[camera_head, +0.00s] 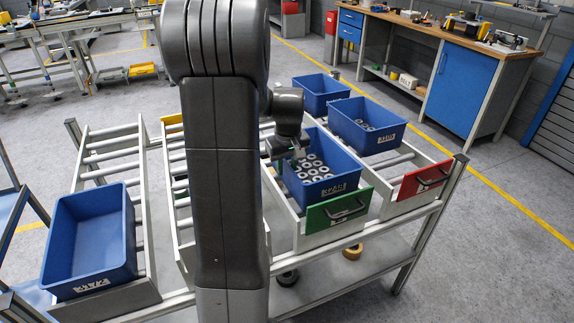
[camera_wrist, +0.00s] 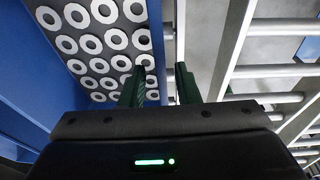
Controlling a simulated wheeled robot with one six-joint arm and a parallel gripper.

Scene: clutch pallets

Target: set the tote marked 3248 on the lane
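A blue tote (camera_head: 318,166) filled with grey rings sits on the roller lane with the green front plate; its front mark is too small to read surely. My gripper (camera_head: 292,150) is at this tote's left side, partly hidden by my arm. In the wrist view, the rings lie in the tote at upper left. My gripper (camera_wrist: 160,88) is open there, with one finger on the inner side of the tote's blue wall (camera_wrist: 154,40) and the other outside it. A gap shows between wall and outer finger. No number 3248 can be read clearly on any tote.
Two more blue totes stand behind: one holding parts (camera_head: 366,124) on the red-plated lane (camera_head: 425,180), another (camera_head: 320,92) further back. Empty rollers (camera_head: 110,155) show behind the left tote.

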